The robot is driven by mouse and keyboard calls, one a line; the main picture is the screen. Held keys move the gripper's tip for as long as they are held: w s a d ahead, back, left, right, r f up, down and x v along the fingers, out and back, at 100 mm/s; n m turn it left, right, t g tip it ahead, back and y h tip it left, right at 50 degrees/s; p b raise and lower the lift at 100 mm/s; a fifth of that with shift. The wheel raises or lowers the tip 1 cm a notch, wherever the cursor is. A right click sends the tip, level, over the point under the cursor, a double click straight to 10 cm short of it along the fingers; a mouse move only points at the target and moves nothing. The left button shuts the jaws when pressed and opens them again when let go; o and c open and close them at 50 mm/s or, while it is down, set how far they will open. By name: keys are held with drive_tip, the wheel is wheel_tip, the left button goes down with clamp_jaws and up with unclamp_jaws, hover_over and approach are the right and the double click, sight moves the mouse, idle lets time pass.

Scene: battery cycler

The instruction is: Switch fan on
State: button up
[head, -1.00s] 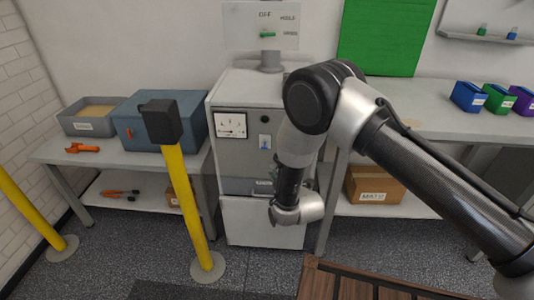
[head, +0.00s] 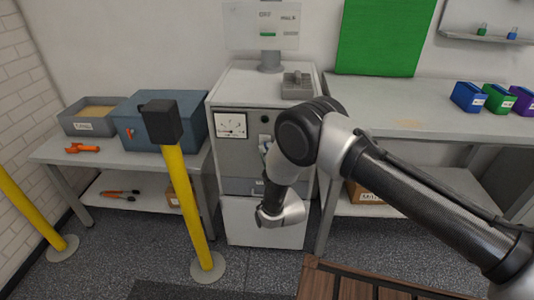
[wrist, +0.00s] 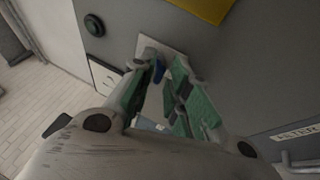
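A grey cabinet (head: 235,180) stands at the middle of the head view. Its front carries a small light plate with a blue switch lever (wrist: 158,71), seen close up in the wrist view. My gripper (wrist: 167,70) reaches toward this plate, with its green-padded fingers apart and their tips close to the blue lever. I cannot tell whether a finger touches it. In the head view my arm and gripper (head: 266,146) cover most of the plate. The lever's position is not clear.
A dial gauge (head: 230,125) and a dark round button (head: 264,119) sit on the cabinet front. A screen (head: 245,28) and a grey finned block (head: 297,86) are on top. A yellow post (head: 188,200) stands left. Benches flank the cabinet.

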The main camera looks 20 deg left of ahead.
clamp_jaws()
wheel_tip(320, 180, up, 2)
drive_tip(key=m+g+h, duration=0.2)
drive_tip(key=g, duration=0.1)
drive_tip(key=shift+s+r+h, duration=0.1)
drive_tip(key=shift+h, duration=0.3)
drive_tip(key=g, duration=0.1)
drive_tip(key=r+m+g+h, duration=0.1)
drive_tip(key=g, duration=0.1)
drive_tip(key=shift+r, duration=0.1)
drive_tip(key=shift+w+r+m+g+h, duration=0.2)
drive_tip(key=shift+g+h, duration=0.2)
drive_tip(key=shift+g, duration=0.2)
drive_tip(key=shift+w+r+m+g+h, duration=0.1)
drive_tip(key=shift+r+m+g+h, duration=0.1)
drive_tip(key=shift+g+h, duration=0.3)
drive_tip(key=shift+g, duration=0.4)
